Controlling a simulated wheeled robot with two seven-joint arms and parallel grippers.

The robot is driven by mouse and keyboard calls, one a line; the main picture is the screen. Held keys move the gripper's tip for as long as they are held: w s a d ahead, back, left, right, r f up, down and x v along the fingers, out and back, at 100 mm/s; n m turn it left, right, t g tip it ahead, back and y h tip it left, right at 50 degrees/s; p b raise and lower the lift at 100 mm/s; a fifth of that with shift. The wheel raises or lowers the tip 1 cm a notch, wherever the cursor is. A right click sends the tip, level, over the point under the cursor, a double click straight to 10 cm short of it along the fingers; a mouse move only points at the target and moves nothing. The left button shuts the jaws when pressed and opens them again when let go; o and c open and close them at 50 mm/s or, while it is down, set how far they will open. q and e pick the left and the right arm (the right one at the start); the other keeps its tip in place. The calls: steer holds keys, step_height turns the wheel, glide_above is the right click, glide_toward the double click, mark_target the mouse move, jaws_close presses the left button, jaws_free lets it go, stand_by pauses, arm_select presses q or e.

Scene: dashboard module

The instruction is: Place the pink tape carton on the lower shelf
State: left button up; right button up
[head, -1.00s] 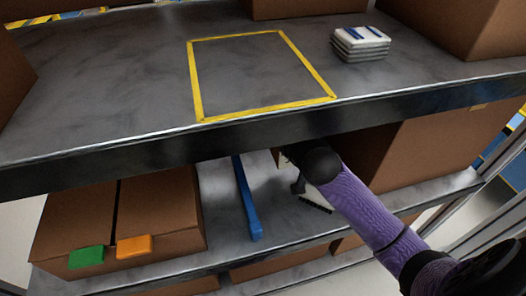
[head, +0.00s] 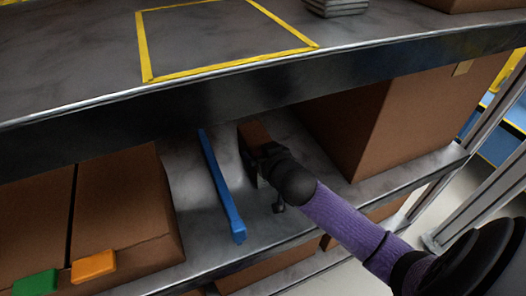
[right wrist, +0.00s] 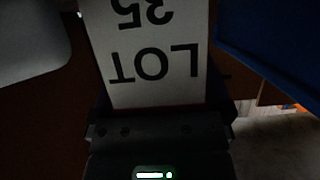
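On the lower shelf (head: 195,200), right of a blue divider strip (head: 222,190), a small brown box face (head: 254,133) shows at the far end of my right gripper (head: 258,160). No pink tape shows, so I cannot confirm that it is the named carton. In the dim right wrist view, a white label (right wrist: 152,60) reading "LOT" and "35" upside down fills the space just beyond the gripper body. The fingertips are hidden or too dark, so I cannot tell whether they are shut on the box. My left gripper is out of view.
A brown carton with green (head: 36,282) and orange (head: 94,266) tabs stands left of the strip. A large brown box (head: 400,110) stands to the right. The upper shelf edge (head: 250,85) overhangs my arm. A yellow outline (head: 147,50) marks the upper shelf.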

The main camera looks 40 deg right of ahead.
steer(key=shift+r, duration=0.1)
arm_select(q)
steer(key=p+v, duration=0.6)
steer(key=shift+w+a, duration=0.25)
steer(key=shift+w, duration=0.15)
arm_select(e)
steer(key=v, duration=1.2)
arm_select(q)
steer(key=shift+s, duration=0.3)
